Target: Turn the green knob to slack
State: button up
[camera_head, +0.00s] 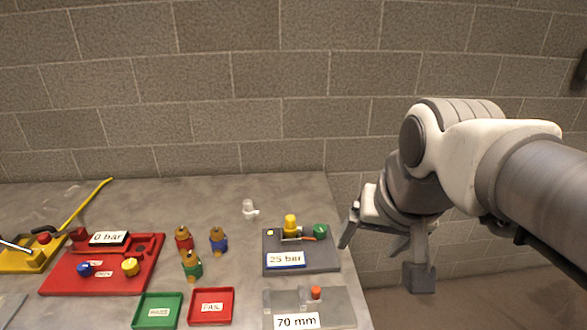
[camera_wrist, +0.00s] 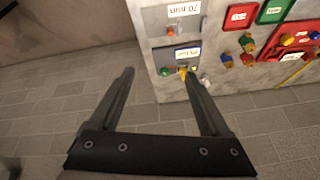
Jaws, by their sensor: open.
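The green knob (camera_head: 320,230) sits at the right side of a dark grey panel (camera_head: 273,267) labelled "25 bar". A yellow fitting (camera_head: 291,225) stands to its left on the same panel. In the wrist view the green knob (camera_wrist: 165,71) shows between my fingers, farther off, with the yellow part (camera_wrist: 183,72) partly behind the right finger. My gripper (camera_wrist: 158,76) is open and empty. In the head view my gripper (camera_head: 378,240) hangs to the right of the panel, past the table's right edge, apart from the knob.
A grey panel labelled "70 mm" (camera_head: 340,303) lies in front. Green (camera_head: 141,312) and red (camera_head: 228,307) trays, several small coloured fittings (camera_head: 218,240), a clear piece (camera_head: 249,209) and a red "0 bar" panel (camera_head: 100,283) lie leftward. A block wall (camera_head: 230,110) stands behind.

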jog(key=w+r+m+g, duration=0.1)
jog(key=w+r+m, duration=0.2)
jog(key=w+m, duration=0.55)
jog(key=m+g, duration=0.4)
jog(key=m, duration=0.9)
send_over(320, 228)
notch_tip(320, 228, down, 15)
notch_tip(320, 228, down, 17)
jog(key=shift+w+f+p, duration=0.1)
jog(key=shift+p, duration=0.3)
jog(key=shift+c, duration=0.2)
grip_shut()
